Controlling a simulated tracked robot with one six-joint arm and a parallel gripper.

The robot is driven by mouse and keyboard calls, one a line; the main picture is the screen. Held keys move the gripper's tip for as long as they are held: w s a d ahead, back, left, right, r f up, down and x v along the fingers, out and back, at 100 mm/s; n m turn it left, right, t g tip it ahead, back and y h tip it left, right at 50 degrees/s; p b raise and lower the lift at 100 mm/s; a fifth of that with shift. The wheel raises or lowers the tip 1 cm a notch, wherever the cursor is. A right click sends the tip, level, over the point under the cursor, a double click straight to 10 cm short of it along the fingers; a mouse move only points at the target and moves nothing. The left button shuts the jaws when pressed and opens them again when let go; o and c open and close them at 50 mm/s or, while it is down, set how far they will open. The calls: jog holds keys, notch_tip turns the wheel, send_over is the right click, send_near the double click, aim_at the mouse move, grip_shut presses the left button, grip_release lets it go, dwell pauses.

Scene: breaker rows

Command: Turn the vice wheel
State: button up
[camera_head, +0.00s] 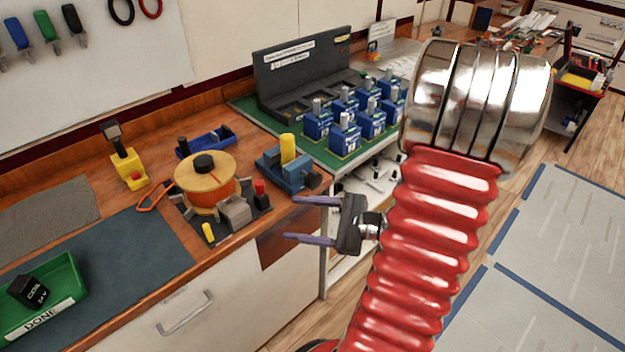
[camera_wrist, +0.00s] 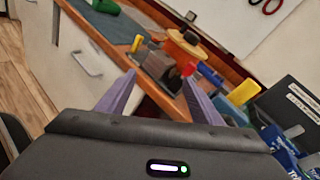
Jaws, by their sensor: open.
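A blue vice-like device (camera_head: 293,178) with an upright yellow cylinder (camera_head: 287,148) stands near the bench's right end. A dark round part (camera_head: 313,180) on its right side may be the wheel, but it is too small to be sure. In the wrist view the yellow cylinder (camera_wrist: 243,92) shows at the right, and the wheel is not clear. My gripper (camera_head: 287,223) is open and empty, its purple fingers pointing left in front of the bench's right end. It appears below and apart from the blue device. In the wrist view the fingers (camera_wrist: 159,76) are spread with nothing between.
An orange reel (camera_head: 207,170) and a grey block with a red knob (camera_head: 261,190) stand left of the device. A green board with several blue breakers (camera_head: 344,135) lies to its right. A green bin (camera_head: 70,290) sits front left. The bench's front edge is near my gripper.

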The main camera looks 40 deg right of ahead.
aim_at(317, 183)
jog(key=s+d+f+m+t+h, duration=0.1)
jog(key=s+d+m+t+h, duration=0.1)
jog(key=d+m+h, duration=0.2)
jog(key=s+d+f+m+t+h, duration=0.2)
jog(key=d+m+h, duration=0.1)
jog(key=d, duration=0.6)
jog(key=shift+s+d+f+m+h, duration=0.15)
jog(key=shift+s+d+m+h, duration=0.2)
jog(key=shift+m, duration=0.35)
jog(key=shift+w+a, duration=0.1)
jog(key=shift+a, duration=0.05)
jog(key=shift+w+a, duration=0.2)
jog(key=shift+w, duration=6.6)
jog(key=c, duration=1.1)
jog(key=shift+o, duration=0.2)
